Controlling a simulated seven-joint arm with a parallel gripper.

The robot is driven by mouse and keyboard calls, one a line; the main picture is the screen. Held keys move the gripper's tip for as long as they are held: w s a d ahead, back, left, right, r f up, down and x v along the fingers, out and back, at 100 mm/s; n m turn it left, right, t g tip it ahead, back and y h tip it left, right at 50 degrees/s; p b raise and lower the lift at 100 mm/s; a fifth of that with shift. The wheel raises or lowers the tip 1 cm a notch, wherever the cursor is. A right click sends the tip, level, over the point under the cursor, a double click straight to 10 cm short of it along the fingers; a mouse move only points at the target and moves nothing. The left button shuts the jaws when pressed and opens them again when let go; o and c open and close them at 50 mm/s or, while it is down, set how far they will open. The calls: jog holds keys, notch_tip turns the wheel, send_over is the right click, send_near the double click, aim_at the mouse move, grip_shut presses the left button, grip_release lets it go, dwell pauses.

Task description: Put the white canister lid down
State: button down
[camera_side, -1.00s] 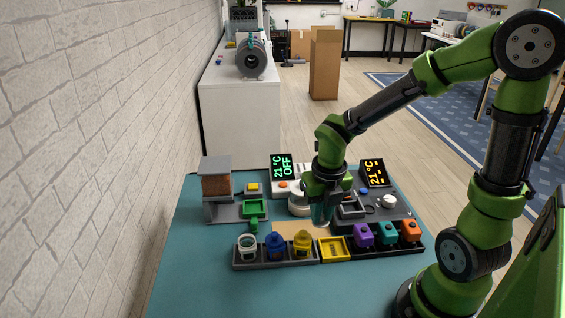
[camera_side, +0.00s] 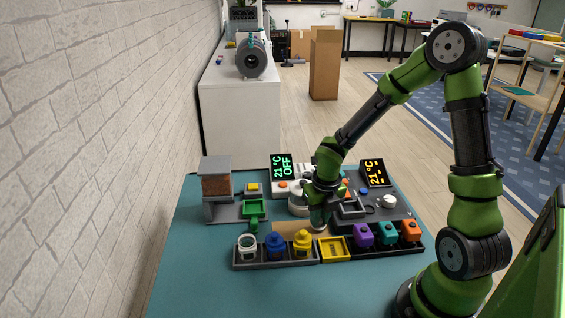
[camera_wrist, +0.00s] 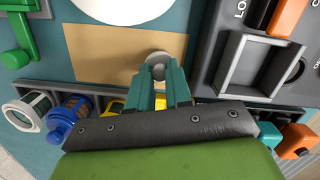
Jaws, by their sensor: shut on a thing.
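The white canister lid (camera_wrist: 158,61) shows as a small pale round piece between the fingertips of my gripper (camera_wrist: 160,78) in the wrist view. My gripper is shut on it. In the side view my gripper (camera_side: 319,220) is low at the right part of the tan board (camera_side: 287,229), with the pale lid (camera_side: 319,230) at its tips. I cannot tell whether the lid touches the board. The white canister (camera_side: 247,246) stands open at the left end of the dark rack; it also shows in the wrist view (camera_wrist: 28,110).
Right beside the white canister stand a blue canister (camera_side: 275,245) and a yellow canister (camera_side: 302,243). A yellow tray (camera_side: 334,249) and purple, teal and orange blocks (camera_side: 387,234) fill the rack's right. Devices with displays stand behind. The tan board's left part is clear.

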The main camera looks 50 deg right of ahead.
jog(key=shift+f, duration=0.55)
jog(key=c, duration=1.1)
grip_release()
jog(key=shift+f, duration=0.15)
jog(key=shift+o, duration=0.2)
